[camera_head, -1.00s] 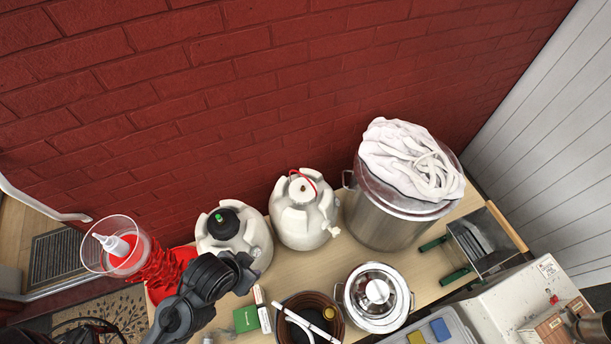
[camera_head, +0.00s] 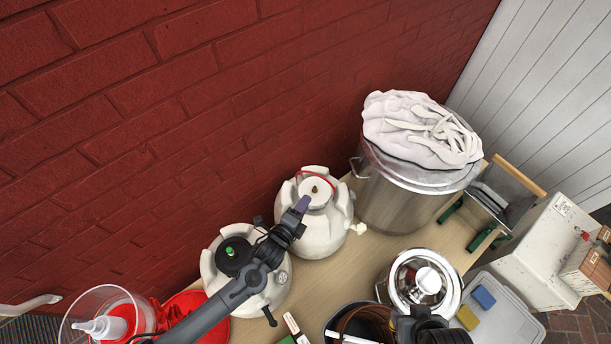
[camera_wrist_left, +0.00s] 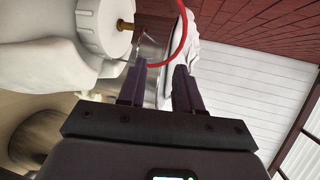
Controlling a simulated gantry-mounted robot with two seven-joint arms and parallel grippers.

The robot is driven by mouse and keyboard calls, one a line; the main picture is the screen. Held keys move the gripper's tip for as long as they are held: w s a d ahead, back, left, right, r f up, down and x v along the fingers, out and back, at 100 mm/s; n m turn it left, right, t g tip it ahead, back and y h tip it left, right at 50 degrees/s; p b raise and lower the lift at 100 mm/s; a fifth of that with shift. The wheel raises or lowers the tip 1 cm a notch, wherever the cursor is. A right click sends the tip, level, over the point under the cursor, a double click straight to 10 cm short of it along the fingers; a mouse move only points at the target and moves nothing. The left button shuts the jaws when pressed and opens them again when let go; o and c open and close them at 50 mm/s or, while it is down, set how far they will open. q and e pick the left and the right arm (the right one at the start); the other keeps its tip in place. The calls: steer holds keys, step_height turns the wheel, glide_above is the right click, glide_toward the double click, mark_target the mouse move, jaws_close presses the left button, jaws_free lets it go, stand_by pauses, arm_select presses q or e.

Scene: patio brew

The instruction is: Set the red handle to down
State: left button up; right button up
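The red handle (camera_head: 318,173) is a thin loop on the white jug (camera_head: 322,235) with a pale cap, in the middle of the head view. The loop stands up behind the cap. In the left wrist view the red handle (camera_wrist_left: 183,38) curves down beside the white cap toward my fingertips. My left gripper (camera_head: 303,203) is at the front of the cap; its two fingers are apart in the wrist view (camera_wrist_left: 162,72), with nothing clearly held. Whether they touch the handle I cannot tell. A dark part of my right arm shows at the bottom edge; its fingers are hidden.
A second white jug (camera_head: 265,297) with a black cap stands to the left, under my left arm. A large steel pot (camera_head: 385,203) with white cloth stands to the right.

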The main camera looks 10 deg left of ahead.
mark_target(320, 176)
arm_select(q)
steer(key=shift+t, duration=0.3)
steer(key=b+x, duration=0.3)
steer(key=r+b+x, duration=0.1)
steer(key=b+x, duration=0.2)
steer(key=x, duration=0.1)
steer(key=r+b+x, duration=0.1)
steer(key=b+x, duration=0.2)
steer(key=x, duration=0.1)
steer(key=shift+w+d+r, duration=0.15)
steer(key=shift+w+d, duration=0.05)
steer(key=shift+w, duration=0.3)
steer(key=shift+b+x, duration=0.85)
steer(key=shift+x, duration=0.05)
arm_select(e)
steer(key=shift+s+d+f, duration=0.1)
steer(key=shift+d+f, duration=0.1)
steer(key=shift+f, duration=1.7)
steer(key=shift+w+d+f, duration=0.1)
steer(key=shift+d+f, duration=0.15)
steer(key=shift+f, duration=1.6)
steer(key=shift+s+d+f, duration=0.1)
steer(key=shift+d+f, duration=0.1)
steer(key=shift+f, duration=1.7)
arm_select(q)
steer(key=shift+r, duration=0.25)
arm_select(e)
steer(key=shift+d, duration=0.1)
arm_select(q)
jaws_close()
